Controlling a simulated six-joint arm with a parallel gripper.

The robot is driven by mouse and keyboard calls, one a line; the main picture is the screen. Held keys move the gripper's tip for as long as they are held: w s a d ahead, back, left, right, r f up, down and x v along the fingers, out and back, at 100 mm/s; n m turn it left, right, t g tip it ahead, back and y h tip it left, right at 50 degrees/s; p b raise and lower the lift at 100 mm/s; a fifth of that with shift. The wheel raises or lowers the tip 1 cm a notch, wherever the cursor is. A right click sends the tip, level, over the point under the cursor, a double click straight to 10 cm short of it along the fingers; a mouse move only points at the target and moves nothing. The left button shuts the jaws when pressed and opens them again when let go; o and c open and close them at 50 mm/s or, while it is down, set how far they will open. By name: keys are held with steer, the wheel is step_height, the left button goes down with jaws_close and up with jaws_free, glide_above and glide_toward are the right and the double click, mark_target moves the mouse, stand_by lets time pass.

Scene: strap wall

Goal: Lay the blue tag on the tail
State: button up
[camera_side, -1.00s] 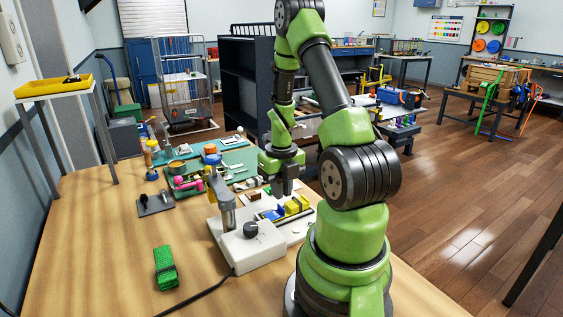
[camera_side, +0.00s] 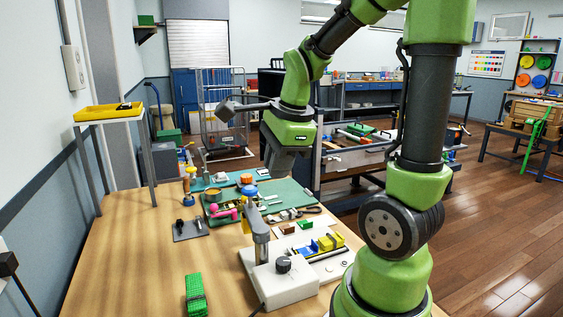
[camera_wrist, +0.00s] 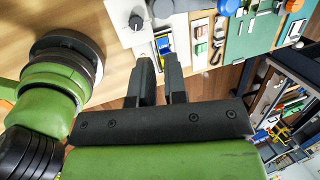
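A blue piece (camera_side: 309,248), which may be the blue tag, sits beside yellow blocks (camera_side: 330,242) on a white plate (camera_side: 341,265). I cannot clearly tell a strap tail; the dark strip (camera_side: 327,256) by these blocks is too small to identify. A folded green strap (camera_side: 195,294) lies on the wooden table. My gripper (camera_side: 281,172) is raised above and behind the plate. In the wrist view my gripper (camera_wrist: 159,62) shows two dark fingers apart with nothing between them.
A white device with a black knob (camera_side: 284,264) and upright post stands left of the plate. A green mat (camera_side: 284,191) with small parts lies behind. A dark plate (camera_side: 190,230) lies left. The table's front left is mostly clear.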

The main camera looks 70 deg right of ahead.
steer(key=s+a+r+n+t+y, duration=0.1)
steer(key=s+a+r+n+t, duration=0.1)
steer(key=a+n, duration=0.4)
steer(key=s+a+r+n+t+y, duration=0.2)
steer(key=a+n, duration=0.5)
steer(key=n, duration=1)
steer(key=shift+v, duration=1.05)
steer(key=shift+s+a, duration=0.1)
steer(key=shift+a, duration=0.05)
